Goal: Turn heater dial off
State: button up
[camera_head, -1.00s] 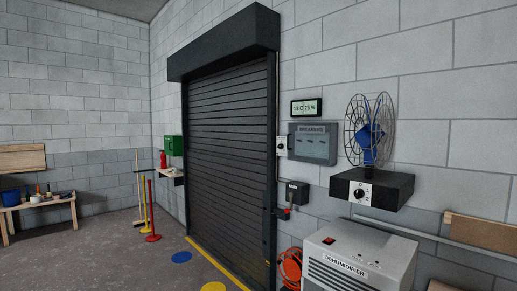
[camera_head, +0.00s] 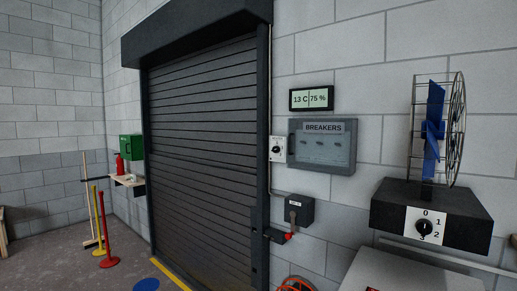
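A small white plate with a dark round dial (camera_head: 277,149) is on the wall between the shutter frame and the breaker box. Its lettering is too small to read, so I cannot tell whether it is the heater dial or how it is set. Another dark dial (camera_head: 424,228) sits on a white plate marked 0, 1, 2, 3, on the front of the black box (camera_head: 463,232) under the caged fan (camera_head: 433,135). Its pointer setting is not clear. Nothing in view is labelled heater. My gripper is not in view.
The breaker box (camera_head: 322,147) hangs below a display (camera_head: 311,98) reading 13 C, 75 %. A dark switch box (camera_head: 299,210) with a red-ended lever is below. The dehumidifier top (camera_head: 400,275) is at the lower right. The rolling shutter (camera_head: 205,150) is down.

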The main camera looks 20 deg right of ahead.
aim_at(276, 150)
jog(key=i, duration=2.1)
jog(key=u, duration=0.3)
